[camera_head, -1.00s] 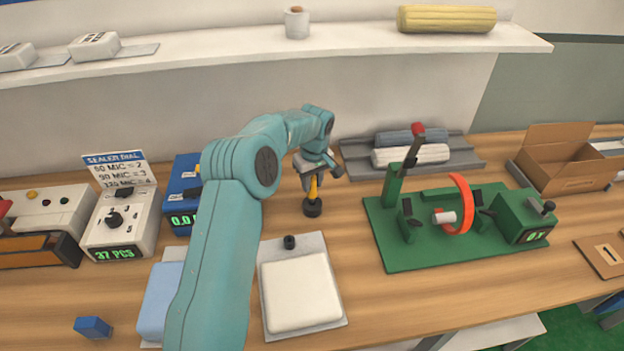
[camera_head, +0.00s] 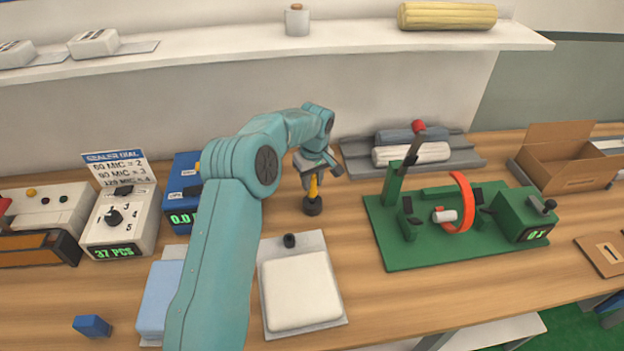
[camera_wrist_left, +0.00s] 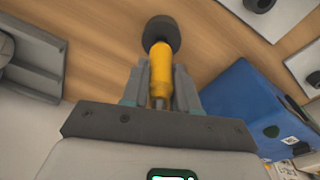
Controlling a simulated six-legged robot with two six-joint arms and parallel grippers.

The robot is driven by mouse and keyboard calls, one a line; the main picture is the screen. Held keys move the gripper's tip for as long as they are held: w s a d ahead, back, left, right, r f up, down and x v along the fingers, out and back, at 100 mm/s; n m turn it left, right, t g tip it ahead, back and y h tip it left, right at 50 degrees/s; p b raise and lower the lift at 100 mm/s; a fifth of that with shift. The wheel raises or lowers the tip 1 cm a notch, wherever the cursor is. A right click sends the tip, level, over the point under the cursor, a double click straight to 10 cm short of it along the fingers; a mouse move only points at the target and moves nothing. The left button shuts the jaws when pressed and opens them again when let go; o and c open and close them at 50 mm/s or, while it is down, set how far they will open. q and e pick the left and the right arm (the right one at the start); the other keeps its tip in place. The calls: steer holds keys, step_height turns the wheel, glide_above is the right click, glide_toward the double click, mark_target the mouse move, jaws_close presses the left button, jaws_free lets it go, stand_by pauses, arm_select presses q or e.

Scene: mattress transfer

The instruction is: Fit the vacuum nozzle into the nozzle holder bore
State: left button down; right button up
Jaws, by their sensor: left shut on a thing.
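The vacuum nozzle, a yellow stem, shows in the head view (camera_head: 313,186) and in the left wrist view (camera_wrist_left: 159,68). My left gripper (camera_head: 314,172) is shut on its upper part, and its fingers (camera_wrist_left: 160,85) lie on both sides of the stem. The nozzle points down to a dark round piece (camera_head: 312,206) at table level, which also shows in the left wrist view (camera_wrist_left: 161,33). I cannot tell whether this piece is the nozzle holder or part of the nozzle, and no bore is visible. My right gripper is not in view.
A blue unit (camera_head: 182,190) stands left of the nozzle. A white pad on a grey plate (camera_head: 334,313) lies in front, with a small black knob (camera_head: 290,240). A green fixture with a red ring (camera_head: 385,257) is at right. Grey trays (camera_head: 460,158) stand behind.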

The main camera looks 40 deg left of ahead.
mark_target(312, 187)
arm_select(q)
steer(key=shift+f+b, duration=1.1)
steer(key=shift+f, duration=0.4)
stand_by(0.4)
steer(key=c, duration=0.8)
jaws_free()
steer(key=r, duration=0.5)
steer(key=d+r, duration=0.1)
steer(key=r, duration=1)
steer(key=shift+s+d+r, duration=0.15)
steer(key=shift+s+d, duration=0.1)
